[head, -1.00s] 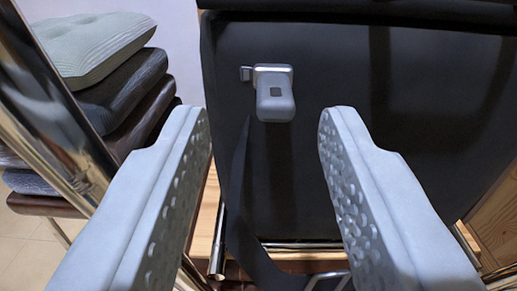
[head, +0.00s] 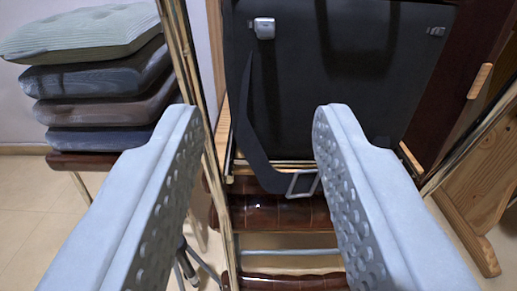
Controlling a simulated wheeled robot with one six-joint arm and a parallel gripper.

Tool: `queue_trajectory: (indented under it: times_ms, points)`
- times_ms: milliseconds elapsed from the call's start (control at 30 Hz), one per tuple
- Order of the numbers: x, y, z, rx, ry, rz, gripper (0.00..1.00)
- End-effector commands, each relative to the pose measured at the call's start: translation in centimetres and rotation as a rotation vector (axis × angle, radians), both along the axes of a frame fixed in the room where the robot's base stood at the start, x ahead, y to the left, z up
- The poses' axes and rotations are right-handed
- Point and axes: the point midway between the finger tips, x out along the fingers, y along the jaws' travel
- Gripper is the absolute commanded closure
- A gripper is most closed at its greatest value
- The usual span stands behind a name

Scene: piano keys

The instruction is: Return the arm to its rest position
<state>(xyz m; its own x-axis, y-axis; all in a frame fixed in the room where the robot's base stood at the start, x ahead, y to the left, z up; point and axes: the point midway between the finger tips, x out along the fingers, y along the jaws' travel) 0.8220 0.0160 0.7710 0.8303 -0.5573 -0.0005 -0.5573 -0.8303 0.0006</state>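My gripper (head: 258,120) is in the lower part of the head view. Its two pale grey fingers with dimpled inner faces stand wide apart. Nothing is between the fingertips, so it is open and empty. Behind it is a black padded panel (head: 340,85) with a small silver and grey clasp (head: 264,28) near its upper left corner. A black strap (head: 248,135) hangs down the panel's left side to a metal loop (head: 303,183). The rest of my arm is not visible.
Stacked cushions (head: 95,80) rest on a brown seat at the left. A shiny metal post (head: 187,60) stands between them and the panel. Dark red padded rolls (head: 285,212) lie below the panel. A wooden frame (head: 475,195) stands at the right. Tiled floor (head: 40,215) is clear at lower left.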

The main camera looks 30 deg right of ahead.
Motion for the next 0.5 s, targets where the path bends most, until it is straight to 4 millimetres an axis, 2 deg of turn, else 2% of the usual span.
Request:
queue_trajectory:
  times_ms: [367,500]
  points:
    - [0.0,0.0,0.2,0.001,-0.002,0.002,0.63]
    - [-0.3,-0.1,2.0,0.018,-0.014,0.028,0.63]
